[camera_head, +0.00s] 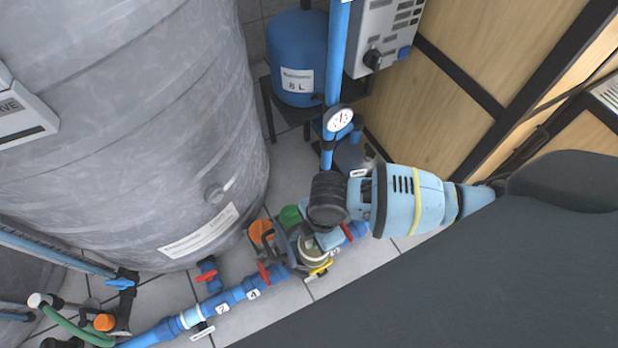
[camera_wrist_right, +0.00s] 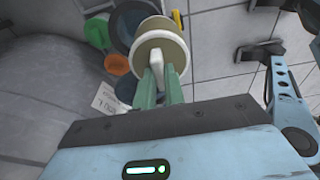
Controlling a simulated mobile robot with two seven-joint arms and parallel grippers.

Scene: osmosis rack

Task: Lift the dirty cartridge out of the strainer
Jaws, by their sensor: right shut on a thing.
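The dirty cartridge, with a beige round end and a pale grip fin, shows in the right wrist view (camera_wrist_right: 158,44) and partly in the head view (camera_head: 313,252). My right gripper (camera_wrist_right: 163,78) is shut on the fin with its two green fingers. The dark blue strainer (camera_wrist_right: 130,20) shows behind and beside the cartridge, its lower part hidden. I cannot tell how far the cartridge sits inside it. In the head view my right wrist hides part of this spot. My left gripper is not in view.
A large grey tank (camera_head: 130,130) stands close on the left. A blue pipe run (camera_head: 225,300) with red-handled valves crosses the floor. A vertical blue pipe with a gauge (camera_head: 339,118) stands behind my right wrist. Orange (camera_head: 260,232) and green (camera_head: 290,215) parts lie near the strainer.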

